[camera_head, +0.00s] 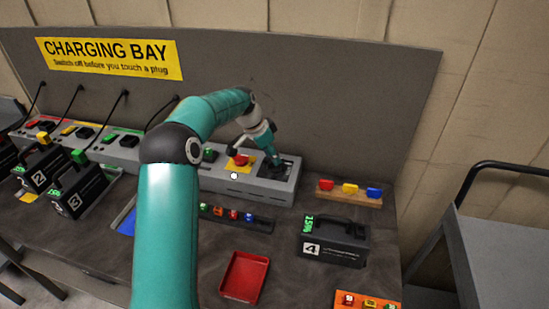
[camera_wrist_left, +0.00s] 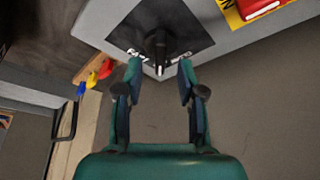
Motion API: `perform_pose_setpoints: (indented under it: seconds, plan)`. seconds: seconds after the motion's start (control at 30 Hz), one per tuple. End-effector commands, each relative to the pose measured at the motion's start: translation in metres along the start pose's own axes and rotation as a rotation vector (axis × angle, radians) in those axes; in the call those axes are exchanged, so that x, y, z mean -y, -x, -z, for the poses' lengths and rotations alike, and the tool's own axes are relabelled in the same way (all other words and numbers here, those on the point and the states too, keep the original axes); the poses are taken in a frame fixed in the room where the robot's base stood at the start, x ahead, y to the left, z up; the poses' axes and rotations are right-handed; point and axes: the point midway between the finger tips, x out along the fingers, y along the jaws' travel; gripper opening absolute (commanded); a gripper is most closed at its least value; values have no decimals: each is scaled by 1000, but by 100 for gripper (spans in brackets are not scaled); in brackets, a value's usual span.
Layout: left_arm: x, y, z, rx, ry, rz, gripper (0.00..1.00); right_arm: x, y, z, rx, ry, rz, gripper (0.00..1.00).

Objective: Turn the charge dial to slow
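The charge dial (camera_wrist_left: 158,45) is a black knob on a dark square plate (camera_wrist_left: 185,25) with white lettering too small to read surely. Its white mark points down in the left wrist view, between two labels. In the head view the dial plate (camera_head: 291,168) is at the right end of the grey charging console, and the knob is mostly hidden by my gripper. My left gripper (camera_wrist_left: 160,66) is open, its fingertips on either side of the knob's near end; I cannot tell whether they touch it. It also shows in the head view (camera_head: 275,160). My right gripper is not in view.
A red switch (camera_head: 239,160) on a yellow plate sits beside the dial. A wooden block with coloured pieces (camera_head: 349,198), battery 4 (camera_head: 334,243) and a red tray (camera_head: 244,277) are on the bench. A back panel (camera_head: 340,90) rises behind the console.

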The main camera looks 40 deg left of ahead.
Motion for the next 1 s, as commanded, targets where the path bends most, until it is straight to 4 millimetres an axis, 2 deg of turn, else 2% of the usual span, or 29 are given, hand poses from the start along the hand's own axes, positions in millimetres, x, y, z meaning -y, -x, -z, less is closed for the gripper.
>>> perform_pose_setpoints:
  seconds: [0.2, 0.53, 0.57, 0.7, 0.8, 1.0]
  plan:
    - [0, -22, 0, 0, 0, 0, 39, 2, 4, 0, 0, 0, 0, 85]
    - [0, -25, 0, -1, 0, 1, 39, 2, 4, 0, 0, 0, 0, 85]
    - [0, -25, 0, -1, 0, 1, 37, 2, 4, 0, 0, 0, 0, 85]
    - [0, -25, 1, -1, 0, 0, 14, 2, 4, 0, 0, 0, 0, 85]
    - [0, -25, 1, -1, 0, 1, 0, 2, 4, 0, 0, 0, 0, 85]
    - [0, -25, 1, -1, 1, 1, 0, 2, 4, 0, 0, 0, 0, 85]
